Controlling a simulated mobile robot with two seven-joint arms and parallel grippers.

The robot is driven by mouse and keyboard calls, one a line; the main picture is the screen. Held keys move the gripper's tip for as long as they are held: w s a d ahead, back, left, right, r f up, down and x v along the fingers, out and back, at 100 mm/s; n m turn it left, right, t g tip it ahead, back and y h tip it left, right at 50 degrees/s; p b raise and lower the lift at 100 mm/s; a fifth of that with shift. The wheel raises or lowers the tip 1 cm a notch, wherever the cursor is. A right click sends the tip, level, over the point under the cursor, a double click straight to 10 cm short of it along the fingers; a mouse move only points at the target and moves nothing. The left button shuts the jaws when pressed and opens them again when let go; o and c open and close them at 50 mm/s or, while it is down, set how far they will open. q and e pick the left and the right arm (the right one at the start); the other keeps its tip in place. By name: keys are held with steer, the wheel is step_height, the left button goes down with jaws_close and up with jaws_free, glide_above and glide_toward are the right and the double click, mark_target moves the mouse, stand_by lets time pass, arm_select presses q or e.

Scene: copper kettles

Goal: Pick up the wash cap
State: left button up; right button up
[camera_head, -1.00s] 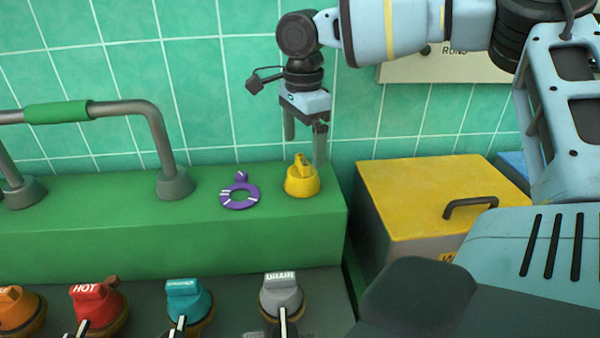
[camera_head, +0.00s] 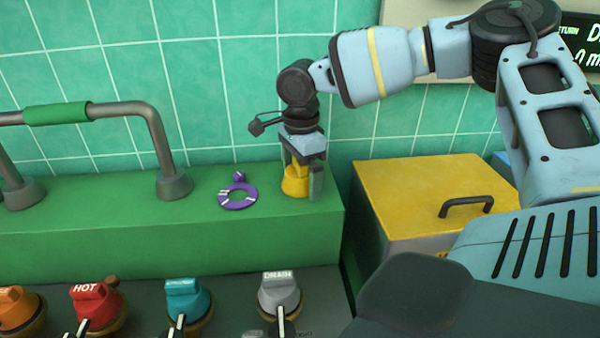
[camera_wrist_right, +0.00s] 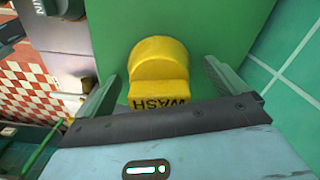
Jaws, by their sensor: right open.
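The yellow wash cap (camera_head: 294,184) stands on the green ledge (camera_head: 100,240) near its right end. In the right wrist view the cap (camera_wrist_right: 158,72) shows its grip tab marked WASH. My right gripper (camera_head: 301,186) is lowered over the cap from above, with one finger on each side of it. The right gripper also shows in the right wrist view (camera_wrist_right: 158,85), open, with a visible gap between each finger and the cap. My left gripper is not in view.
A grey rail with a green grip (camera_head: 57,112) stands farther left. Red (camera_head: 95,305), teal (camera_head: 187,300) and grey DRAIN (camera_head: 278,292) knobs line the front. A yellow-lidded box (camera_head: 420,190) stands right.

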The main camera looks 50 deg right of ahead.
steer(key=c, duration=1)
steer(key=shift+r, duration=0.15)
step_height(320, 180, up, 10)
steer(key=shift+f, duration=0.1)
